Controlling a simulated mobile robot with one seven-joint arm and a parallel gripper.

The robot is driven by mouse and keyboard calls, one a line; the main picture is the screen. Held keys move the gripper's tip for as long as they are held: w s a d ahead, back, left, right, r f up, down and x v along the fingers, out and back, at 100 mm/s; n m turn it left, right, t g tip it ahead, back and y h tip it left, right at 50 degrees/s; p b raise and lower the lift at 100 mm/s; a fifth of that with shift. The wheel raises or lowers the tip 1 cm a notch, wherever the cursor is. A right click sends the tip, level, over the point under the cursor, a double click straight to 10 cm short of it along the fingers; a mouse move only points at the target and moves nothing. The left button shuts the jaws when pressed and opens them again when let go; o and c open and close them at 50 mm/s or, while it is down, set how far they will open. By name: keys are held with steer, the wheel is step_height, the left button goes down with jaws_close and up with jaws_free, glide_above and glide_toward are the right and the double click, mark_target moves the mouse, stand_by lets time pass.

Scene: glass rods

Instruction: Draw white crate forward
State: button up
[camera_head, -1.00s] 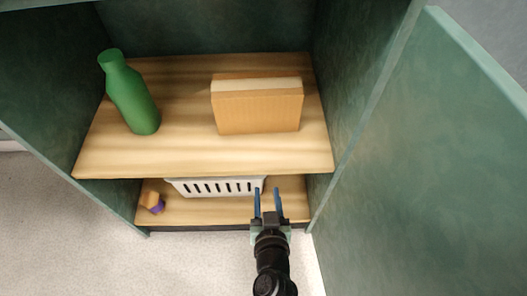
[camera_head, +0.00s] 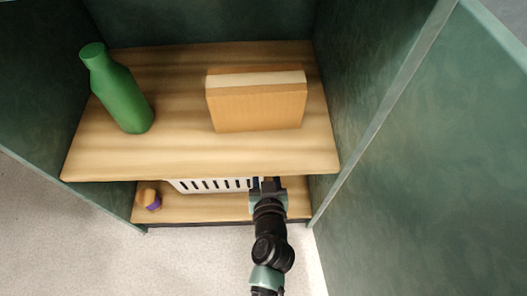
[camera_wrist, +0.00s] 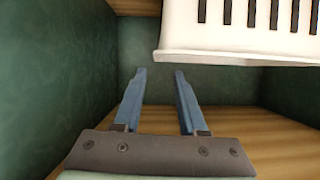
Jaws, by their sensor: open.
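The white crate (camera_head: 215,185) with dark slots stands on the lower shelf. Its upper part is hidden under the upper shelf in the head view. In the wrist view the crate (camera_wrist: 245,45) fills the upper right, with its slotted face and rim showing. My gripper (camera_head: 268,186) reaches into the lower compartment at the crate's right end, and its fingertips are hidden there. In the wrist view my gripper (camera_wrist: 160,76) is open, with two blue fingers apart and nothing between them. The crate's rim lies beyond and to the right of the fingers; I see no clear contact.
A small orange and purple object (camera_head: 150,199) lies left of the crate on the lower shelf (camera_head: 190,212). A green bottle (camera_head: 122,98) and a tan box (camera_head: 257,106) stand on the upper shelf (camera_head: 180,155). The open door (camera_head: 430,170) is at the right.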

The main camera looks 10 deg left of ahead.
steer(key=b+x, duration=0.3)
steer(key=x, duration=0.7)
steer(key=shift+f, duration=0.1)
jaws_close()
stand_by(1.2)
